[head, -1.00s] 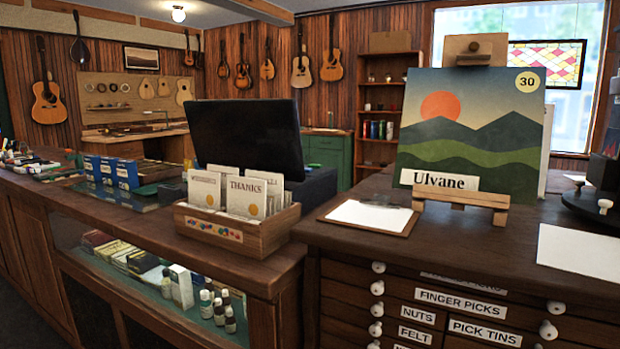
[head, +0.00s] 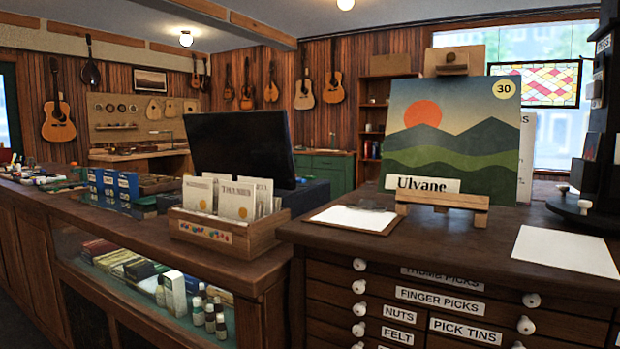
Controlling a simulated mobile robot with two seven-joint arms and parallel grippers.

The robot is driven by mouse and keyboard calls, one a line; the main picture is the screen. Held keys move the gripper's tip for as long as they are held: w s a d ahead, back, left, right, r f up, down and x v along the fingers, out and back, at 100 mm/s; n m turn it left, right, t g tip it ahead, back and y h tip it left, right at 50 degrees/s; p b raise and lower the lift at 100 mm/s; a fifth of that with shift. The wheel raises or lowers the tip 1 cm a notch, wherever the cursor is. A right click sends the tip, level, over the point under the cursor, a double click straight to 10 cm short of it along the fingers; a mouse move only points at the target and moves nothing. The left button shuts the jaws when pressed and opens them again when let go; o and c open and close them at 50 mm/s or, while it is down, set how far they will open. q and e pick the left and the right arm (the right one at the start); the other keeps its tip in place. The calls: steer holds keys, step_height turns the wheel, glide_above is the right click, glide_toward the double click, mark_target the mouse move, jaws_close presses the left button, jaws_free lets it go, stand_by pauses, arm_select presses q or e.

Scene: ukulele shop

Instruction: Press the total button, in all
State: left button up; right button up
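No total button shows in the head view. A dark monitor (head: 240,148) stands on the counter at the middle left, with its back towards me. A dark blue box-like body (head: 305,196) is partly visible below and behind it; I cannot tell whether it bears buttons. Neither of my grippers is in view.
A wooden box of cards (head: 228,232) stands on the glass-fronted counter (head: 60,205). A drawer cabinet (head: 400,262) at the right holds a picture on an easel (head: 448,145), a clipboard (head: 352,217) and a white sheet (head: 566,250). Blue boxes (head: 112,188) stand further left.

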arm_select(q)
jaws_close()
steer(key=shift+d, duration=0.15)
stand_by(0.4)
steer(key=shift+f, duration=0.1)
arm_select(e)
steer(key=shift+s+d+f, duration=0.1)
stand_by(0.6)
arm_select(q)
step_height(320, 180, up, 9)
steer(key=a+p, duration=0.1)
steer(key=p, duration=1)
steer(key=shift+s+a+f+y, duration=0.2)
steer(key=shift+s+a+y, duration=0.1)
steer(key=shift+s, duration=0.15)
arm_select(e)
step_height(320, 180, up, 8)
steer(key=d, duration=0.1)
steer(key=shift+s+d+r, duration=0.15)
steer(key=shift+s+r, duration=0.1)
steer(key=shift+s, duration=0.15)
